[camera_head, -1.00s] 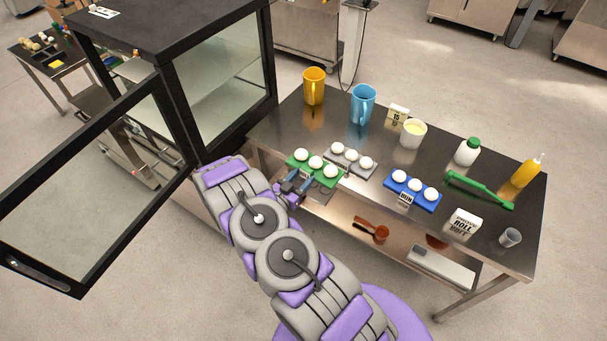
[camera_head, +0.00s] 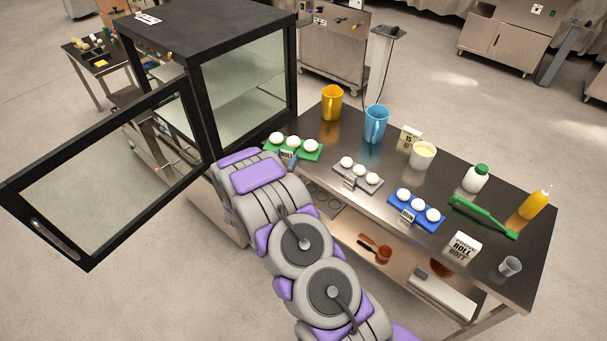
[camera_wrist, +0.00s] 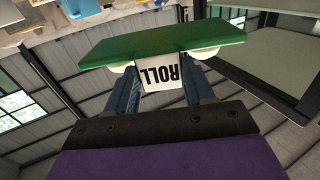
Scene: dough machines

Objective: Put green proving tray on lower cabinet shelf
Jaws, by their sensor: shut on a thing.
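The green proving tray (camera_head: 312,154) carries three white dough balls (camera_head: 294,142) and has a white label at its front. In the wrist view the green tray (camera_wrist: 160,47) spans the top, its label reading ROLL (camera_wrist: 160,73). My gripper (camera_wrist: 160,92) is shut on the tray at its label side. In the head view my gripper (camera_head: 289,160) is mostly hidden behind my arm. The tray is near the table's left end, beside the cabinet. The glass-sided black cabinet (camera_head: 205,30) has its door (camera_head: 105,175) swung open to the left. A shelf (camera_head: 243,103) shows through its glass side.
On the steel table (camera_head: 335,145) stand a grey tray (camera_head: 372,183) of dough balls, a blue tray (camera_head: 430,222), a yellow jug (camera_head: 332,103), a blue jug (camera_head: 376,123), a cup (camera_head: 422,156) and bottles. The open door stands left of my arm.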

